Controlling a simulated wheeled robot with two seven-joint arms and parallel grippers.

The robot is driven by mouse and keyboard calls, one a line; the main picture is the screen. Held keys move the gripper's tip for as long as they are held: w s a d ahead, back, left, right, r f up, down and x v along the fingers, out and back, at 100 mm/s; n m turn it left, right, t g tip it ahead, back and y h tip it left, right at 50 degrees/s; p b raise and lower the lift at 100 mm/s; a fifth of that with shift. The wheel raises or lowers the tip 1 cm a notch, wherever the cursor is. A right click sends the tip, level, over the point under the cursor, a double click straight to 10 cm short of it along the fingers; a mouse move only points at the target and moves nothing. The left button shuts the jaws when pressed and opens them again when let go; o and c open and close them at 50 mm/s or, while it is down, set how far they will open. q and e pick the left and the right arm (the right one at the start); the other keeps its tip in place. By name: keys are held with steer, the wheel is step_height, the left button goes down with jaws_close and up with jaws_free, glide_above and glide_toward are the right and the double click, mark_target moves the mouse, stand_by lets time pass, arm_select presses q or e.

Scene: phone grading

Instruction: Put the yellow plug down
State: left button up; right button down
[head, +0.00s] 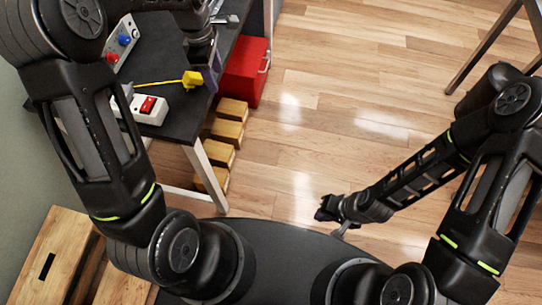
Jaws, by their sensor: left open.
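The yellow plug (192,78) is at the right edge of the black table (183,121), with its yellow cord running left across the top. My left gripper (204,71) is open and points down right beside the plug. I cannot tell whether a finger touches the plug. My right gripper (328,209) hangs over the floor, well away from the table. Its fingers are too small and dark to read.
A white power strip with a red switch (148,105) lies on the table near the plug. A panel with blue and red buttons (122,41) is behind it. A red box (245,70) and several wooden blocks (228,131) stand beside the table.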

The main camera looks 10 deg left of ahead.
arm_select(q)
steer(key=s+d+f+m+h, duration=0.1)
steer(key=s+d+f+m, duration=0.3)
steer(key=f, duration=0.3)
steer(key=s+d+f+m+h, duration=0.1)
steer(key=s+d+f+m, duration=0.15)
steer(key=d+f, duration=0.45)
steer(key=s+d+f+m, duration=0.5)
steer(key=s, duration=0.3)
steer(key=s+d+f+m+h, duration=0.1)
steer(key=s+d+f+m, duration=0.4)
steer(key=s, duration=0.3)
steer(key=shift+s+d+f+m, duration=0.2)
steer(key=shift+s+d+m, duration=0.15)
steer(key=shift+m, duration=0.4)
steer(key=shift+w, duration=0.1)
